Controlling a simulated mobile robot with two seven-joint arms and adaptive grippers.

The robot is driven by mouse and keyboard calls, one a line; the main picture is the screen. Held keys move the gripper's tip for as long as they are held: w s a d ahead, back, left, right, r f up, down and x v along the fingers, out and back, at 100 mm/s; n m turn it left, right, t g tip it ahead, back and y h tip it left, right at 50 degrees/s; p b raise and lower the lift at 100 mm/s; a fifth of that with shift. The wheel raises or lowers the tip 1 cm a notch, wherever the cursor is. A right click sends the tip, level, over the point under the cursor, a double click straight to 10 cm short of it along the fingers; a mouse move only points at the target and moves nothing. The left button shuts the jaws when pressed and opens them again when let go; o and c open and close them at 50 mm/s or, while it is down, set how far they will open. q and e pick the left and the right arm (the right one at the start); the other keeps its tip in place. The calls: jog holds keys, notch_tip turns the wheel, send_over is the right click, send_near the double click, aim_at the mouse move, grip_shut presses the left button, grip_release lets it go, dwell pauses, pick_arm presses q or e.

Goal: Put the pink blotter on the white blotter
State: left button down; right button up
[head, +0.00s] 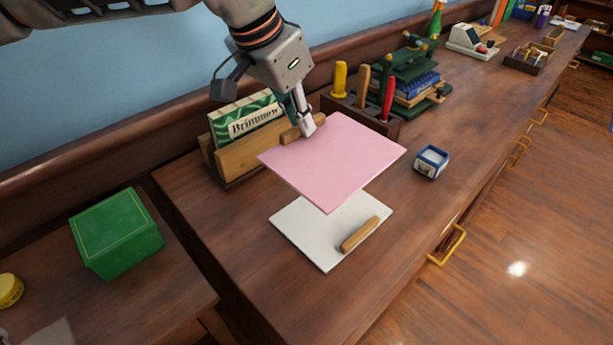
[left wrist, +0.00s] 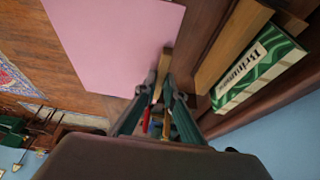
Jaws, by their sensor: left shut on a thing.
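The pink blotter (head: 333,163) is a flat pink sheet with a wooden grip along its back edge. My left gripper (head: 305,130) is shut on that wooden grip. In the left wrist view the fingers (left wrist: 160,95) close on the wooden strip beside the pink blotter (left wrist: 115,40). The white blotter (head: 318,240) lies flat on the wooden counter, with its wooden grip (head: 360,234) at its front right. The pink blotter covers the white blotter's back part in the head view; I cannot tell whether they touch. My right gripper is not in view.
A wooden holder with a green box marked "Brimnew" (head: 245,122) stands behind at left. A tool rack (head: 385,128) with yellow, tan and red handles stands behind the pink blotter. A small blue container (head: 431,161) stands at right. The counter (head: 225,228) is bare left of the white blotter.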

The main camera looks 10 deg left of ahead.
pick_arm(q)
notch_tip(320, 180, down, 6)
jog(key=shift+b, duration=0.5)
jog(key=shift+f, duration=0.4)
notch_tip(320, 180, down, 6)
jog(key=shift+r+b, duration=0.15)
jog(key=shift+b, duration=0.55)
jog(key=shift+r, duration=0.1)
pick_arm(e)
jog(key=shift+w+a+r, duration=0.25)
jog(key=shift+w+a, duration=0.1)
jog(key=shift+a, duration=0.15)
pick_arm(q)
jog(key=c, duration=2.1)
grip_release()
jog(key=shift+f, duration=0.25)
jog(key=shift+c, duration=0.2)
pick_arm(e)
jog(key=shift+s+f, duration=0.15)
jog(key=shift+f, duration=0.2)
pick_arm(q)
jog(key=shift+r, duration=0.1)
